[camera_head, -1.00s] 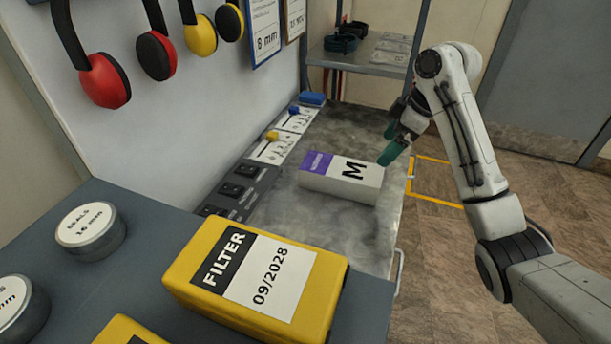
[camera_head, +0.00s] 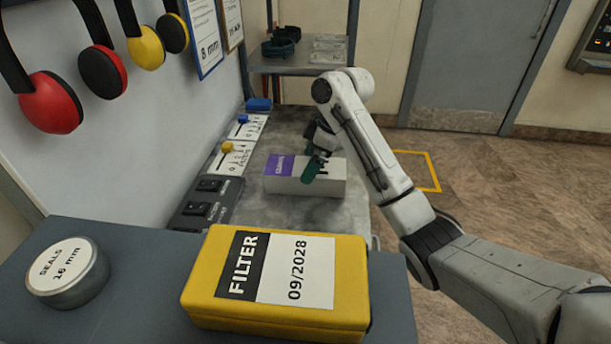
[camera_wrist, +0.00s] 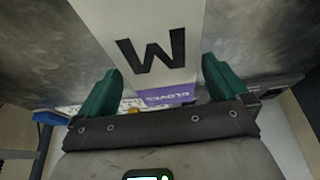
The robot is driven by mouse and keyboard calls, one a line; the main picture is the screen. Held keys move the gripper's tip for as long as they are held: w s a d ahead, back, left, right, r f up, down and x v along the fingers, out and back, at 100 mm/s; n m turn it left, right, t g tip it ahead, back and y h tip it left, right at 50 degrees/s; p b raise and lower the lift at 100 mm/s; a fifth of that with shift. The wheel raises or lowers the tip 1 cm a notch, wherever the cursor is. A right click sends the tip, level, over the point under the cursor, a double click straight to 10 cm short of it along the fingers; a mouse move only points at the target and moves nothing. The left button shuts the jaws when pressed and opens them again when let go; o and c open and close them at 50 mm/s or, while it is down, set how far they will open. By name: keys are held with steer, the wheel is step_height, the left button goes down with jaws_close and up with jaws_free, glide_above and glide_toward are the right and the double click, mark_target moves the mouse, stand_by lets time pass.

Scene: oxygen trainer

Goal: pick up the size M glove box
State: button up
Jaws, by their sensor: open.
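The size M glove box (camera_head: 290,185) is white with a purple end and lies on the grey metal bench top. In the wrist view the box (camera_wrist: 185,65) shows its black M and purple "GLOVES" band between my two green fingers. My gripper (camera_head: 313,168) is above the box in the head view and covers part of the M. In the wrist view my gripper (camera_wrist: 158,90) is open, with a finger on each side of the box's width. I cannot tell how far the fingertips are above the box's top.
A yellow filter box (camera_head: 275,280) and a round seals tin (camera_head: 67,272) stand on the nearer dark surface. Switches (camera_head: 210,190) and valve panels line the wall left of the glove box. A shelf (camera_head: 300,65) stands behind. Ear defenders (camera_head: 50,100) hang at left.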

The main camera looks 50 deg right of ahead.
steer(key=shift+x, duration=1.95)
steer(key=shift+s+d, duration=0.1)
steer(key=shift+c, duration=0.4)
steer(key=c, duration=0.7)
steer(key=shift+c, duration=0.9)
steer(key=shift+r, duration=0.2)
